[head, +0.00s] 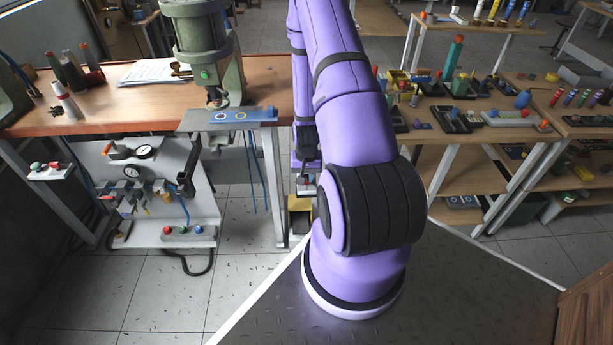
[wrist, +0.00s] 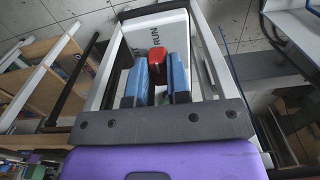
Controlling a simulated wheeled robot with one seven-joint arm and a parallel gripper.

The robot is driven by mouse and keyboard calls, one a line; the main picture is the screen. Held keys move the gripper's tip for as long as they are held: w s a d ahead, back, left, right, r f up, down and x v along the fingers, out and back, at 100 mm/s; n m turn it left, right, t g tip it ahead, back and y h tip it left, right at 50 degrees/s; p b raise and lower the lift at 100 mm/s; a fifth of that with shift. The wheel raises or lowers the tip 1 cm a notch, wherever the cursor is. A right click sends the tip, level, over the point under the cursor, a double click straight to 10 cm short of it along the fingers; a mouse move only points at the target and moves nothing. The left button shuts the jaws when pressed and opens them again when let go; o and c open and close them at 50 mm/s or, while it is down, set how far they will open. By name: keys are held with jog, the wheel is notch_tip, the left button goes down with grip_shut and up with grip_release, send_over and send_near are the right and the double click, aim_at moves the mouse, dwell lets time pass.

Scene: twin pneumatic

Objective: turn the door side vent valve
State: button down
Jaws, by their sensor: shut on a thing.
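A red valve handle (wrist: 157,62) stands on a white plate (wrist: 180,28) marked "RUN" in the wrist view. My gripper (wrist: 160,84) has two blue fingers, one on each side of the red handle, and is shut on it. Part of the lettering on the plate is hidden behind the handle and fingers. In the head view my arm hides most of this spot, low beside the bench's right end. I cannot tell the handle's exact turn angle.
A wooden bench (head: 130,105) with a green press (head: 205,45) stands at the left. Below it is a white panel (head: 150,233) with gauges and hoses. Cluttered shelves (head: 455,150) stand at the right.

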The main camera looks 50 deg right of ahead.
jog(key=c, duration=1.1)
grip_release()
jog(key=shift+r, duration=0.1)
notch_tip(320, 180, up, 11)
jog(key=shift+f, duration=0.2)
